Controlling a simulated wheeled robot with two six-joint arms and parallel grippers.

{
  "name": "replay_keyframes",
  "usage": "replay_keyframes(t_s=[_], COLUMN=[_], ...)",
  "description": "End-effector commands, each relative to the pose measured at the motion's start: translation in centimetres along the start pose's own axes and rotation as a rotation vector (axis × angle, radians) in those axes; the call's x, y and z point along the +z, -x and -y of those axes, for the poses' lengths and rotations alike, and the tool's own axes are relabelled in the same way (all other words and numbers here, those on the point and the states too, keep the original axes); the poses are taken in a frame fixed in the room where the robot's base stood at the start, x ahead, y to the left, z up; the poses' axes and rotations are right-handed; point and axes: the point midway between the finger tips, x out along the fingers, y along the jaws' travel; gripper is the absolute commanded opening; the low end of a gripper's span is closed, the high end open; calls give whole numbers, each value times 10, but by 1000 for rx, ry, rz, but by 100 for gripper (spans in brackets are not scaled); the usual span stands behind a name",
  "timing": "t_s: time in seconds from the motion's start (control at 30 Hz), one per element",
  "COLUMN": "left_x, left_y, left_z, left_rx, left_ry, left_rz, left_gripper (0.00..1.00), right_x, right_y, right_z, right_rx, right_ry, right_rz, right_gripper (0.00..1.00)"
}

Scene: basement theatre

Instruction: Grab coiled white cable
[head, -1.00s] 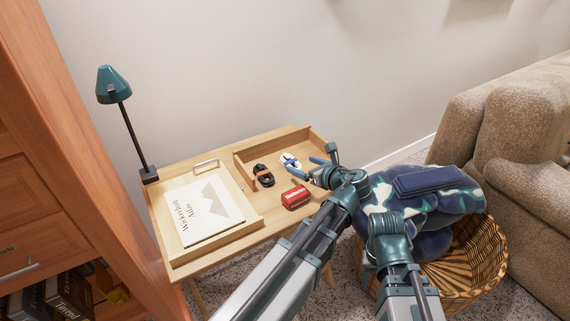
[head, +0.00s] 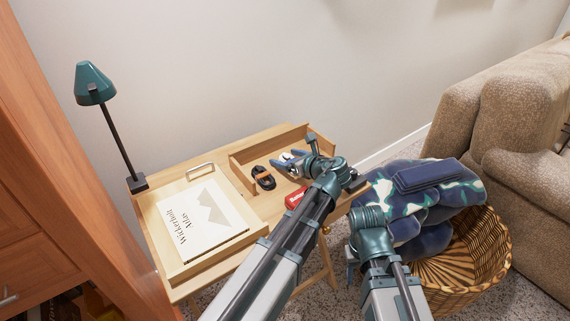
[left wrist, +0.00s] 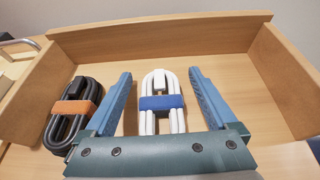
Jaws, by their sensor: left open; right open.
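The coiled white cable (left wrist: 146,122), bound with a blue band, lies in the wooden tray on the small desk. In the left wrist view it sits between the two blue fingers of my left gripper (left wrist: 160,74), with a gap on each side. My left gripper (head: 291,164) is open, low over the tray, and covers most of the white cable (head: 286,156) in the head view. My right gripper (head: 351,262) is open, low beside the basket, and mostly hidden behind its own wrist.
A black coiled cable (head: 264,178) with an orange band lies left of the white one. The tray wall (left wrist: 165,38) rises behind. A basket (head: 465,265) holding blankets stands right.

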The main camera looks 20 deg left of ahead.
Motion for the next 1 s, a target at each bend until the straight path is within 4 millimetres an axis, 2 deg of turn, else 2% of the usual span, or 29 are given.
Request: replay_keyframes(t_s=[0.13, 0.63, 1.0], left_x=[1, 1, 2], left_y=[0, 0, 1], left_z=[0, 0, 0], left_rx=[0, 0, 0], left_ry=[0, 0, 0], left_rz=[0, 0, 0], left_gripper=[89, 0, 0], right_x=[0, 0, 0], right_y=[1, 1, 2], right_z=[0, 0, 0], right_rx=[0, 0, 0], right_ry=[0, 0, 0], right_rz=[0, 0, 0], right_gripper=[50, 50, 50])
